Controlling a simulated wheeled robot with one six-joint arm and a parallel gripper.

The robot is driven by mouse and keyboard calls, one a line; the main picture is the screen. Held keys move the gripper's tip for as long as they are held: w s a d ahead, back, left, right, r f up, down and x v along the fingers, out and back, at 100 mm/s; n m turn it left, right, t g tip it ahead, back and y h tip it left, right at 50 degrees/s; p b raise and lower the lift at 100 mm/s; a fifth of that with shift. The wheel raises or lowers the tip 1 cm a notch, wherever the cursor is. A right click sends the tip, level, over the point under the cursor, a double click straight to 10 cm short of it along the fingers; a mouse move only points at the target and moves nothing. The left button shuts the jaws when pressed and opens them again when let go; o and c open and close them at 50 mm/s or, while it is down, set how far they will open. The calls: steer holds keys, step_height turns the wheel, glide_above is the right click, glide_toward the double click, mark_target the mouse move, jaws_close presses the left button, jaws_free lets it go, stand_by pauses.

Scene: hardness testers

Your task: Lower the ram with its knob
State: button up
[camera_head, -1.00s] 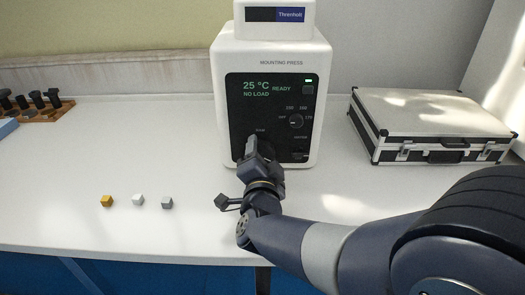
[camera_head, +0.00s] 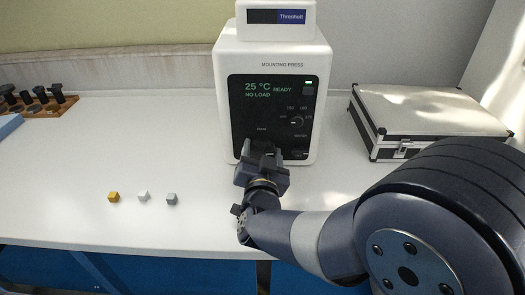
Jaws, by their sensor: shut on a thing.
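The white mounting press (camera_head: 226,75) stands upright on the bench. Its black panel (camera_head: 262,108) reads 25 °C, READY and NO LOAD. The ram knob sits below the RAM label on the panel's lower left and is hidden behind my gripper (camera_head: 264,150). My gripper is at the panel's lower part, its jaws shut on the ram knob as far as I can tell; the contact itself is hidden. A smaller dial (camera_head: 297,122) with temperature marks is on the panel's right side and is clear of my gripper.
A silver case (camera_head: 425,112) lies at the right, beyond my arm. A wooden rack (camera_head: 45,112) with dark pieces is at the far left. The bench between is clear.

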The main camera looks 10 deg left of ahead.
stand_by(0.4)
steer(key=o, duration=1)
steer(key=shift+c, duration=0.2)
steer(key=v, duration=1)
steer(key=shift+s+p, duration=0.4)
